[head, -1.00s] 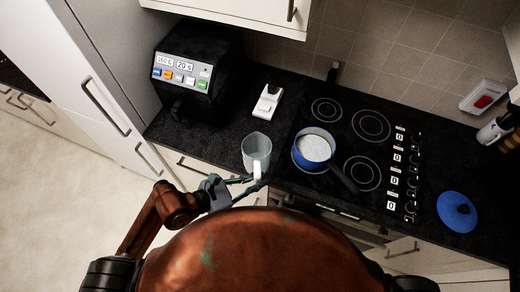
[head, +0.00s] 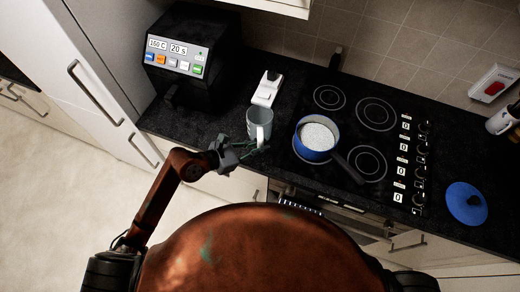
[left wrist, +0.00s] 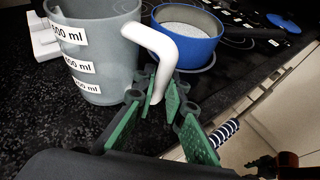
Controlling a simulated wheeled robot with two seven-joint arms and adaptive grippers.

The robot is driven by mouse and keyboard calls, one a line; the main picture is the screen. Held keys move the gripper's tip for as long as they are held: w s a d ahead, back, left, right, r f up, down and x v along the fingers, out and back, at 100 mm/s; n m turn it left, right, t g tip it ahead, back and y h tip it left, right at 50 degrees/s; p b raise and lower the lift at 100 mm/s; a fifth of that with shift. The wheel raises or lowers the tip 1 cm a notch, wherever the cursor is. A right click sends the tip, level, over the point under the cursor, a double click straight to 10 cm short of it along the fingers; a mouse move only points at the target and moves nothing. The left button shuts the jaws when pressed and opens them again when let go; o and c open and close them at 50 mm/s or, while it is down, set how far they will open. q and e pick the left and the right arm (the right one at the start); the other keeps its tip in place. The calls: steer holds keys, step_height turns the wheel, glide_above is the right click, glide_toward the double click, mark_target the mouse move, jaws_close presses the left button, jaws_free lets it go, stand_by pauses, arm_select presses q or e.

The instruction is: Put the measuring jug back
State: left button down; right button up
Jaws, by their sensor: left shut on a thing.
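The grey measuring jug (head: 256,120) with a white handle is near the front of the black counter, left of the blue pan. My left gripper (head: 257,147) is at its handle, on the side facing me. In the left wrist view the jug (left wrist: 100,50) shows upright with volume labels. There the green-padded fingers (left wrist: 162,95) are shut on the lower part of the white handle. I cannot tell whether the jug's base touches the counter. My right gripper is not in view.
The blue pan (head: 316,138) with white contents sits on the hob (head: 362,120). A white device (head: 266,88) stands just behind the jug. A black machine (head: 190,60) with coloured buttons is at the back left. A blue lid (head: 466,203) lies at the right. Counter left of the jug is clear.

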arm_select(q)
steer(key=shift+w+f, duration=0.2)
steer(key=shift+f, duration=1.55)
steer(key=shift+f+b, duration=0.2)
steer(key=shift+b, duration=0.1)
steer(key=c, duration=2)
jaws_free()
steer(key=shift+r, duration=0.1)
steer(key=shift+s+a+r, duration=0.1)
steer(key=shift+a+r, duration=0.05)
steer(key=v, duration=1.1)
steer(key=shift+s+a+r, duration=0.1)
steer(key=shift+s+a, duration=0.1)
